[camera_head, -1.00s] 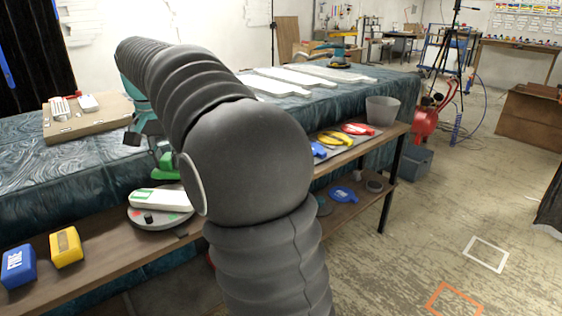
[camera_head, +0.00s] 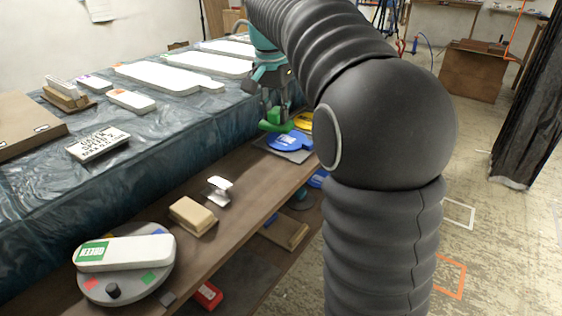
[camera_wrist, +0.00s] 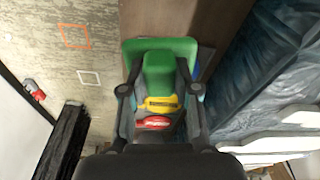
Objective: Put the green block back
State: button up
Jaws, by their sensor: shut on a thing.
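The green block (camera_head: 274,124) is a flat green piece with a raised grip. My gripper (camera_head: 275,103) is shut on it in the head view. In the wrist view the green block (camera_wrist: 163,72) sits between the two dark fingers of my gripper (camera_wrist: 159,92). It is held over or just beside a grey tray (camera_head: 296,156) at the far part of the wooden shelf. A blue block (camera_head: 288,142) and a yellow block (camera_head: 304,120) lie on that tray. I cannot tell whether the green block touches the tray. My arm hides part of the tray.
A round grey turntable (camera_head: 150,287) with a white, green-labelled piece (camera_head: 125,252) stands at the near left. A tan block (camera_head: 193,215) and a small white object (camera_head: 220,188) are on the shelf (camera_head: 225,236). The covered table (camera_head: 150,145) borders the shelf.

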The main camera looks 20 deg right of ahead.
jog(key=s+d+f+m+b, duration=0.2)
jog(key=s+d+b, duration=0.1)
jog(key=d+b, duration=0.15)
jog(key=w+a+f, duration=0.1)
jog(key=a+f, duration=0.1)
jog(key=a, duration=0.1)
jog(key=w+a+f, duration=0.2)
jog(key=a, duration=0.1)
jog(key=w+a+f, duration=0.2)
jog(key=a, duration=0.1)
jog(key=shift+w+a+f, duration=0.1)
jog(key=shift+a+f, duration=0.15)
jog(key=shift+a, duration=0.1)
jog(key=shift+f+b, duration=0.35)
jog(key=shift+f, duration=1.65)
jog(key=shift+f, duration=0.15)
jog(key=o, duration=1)
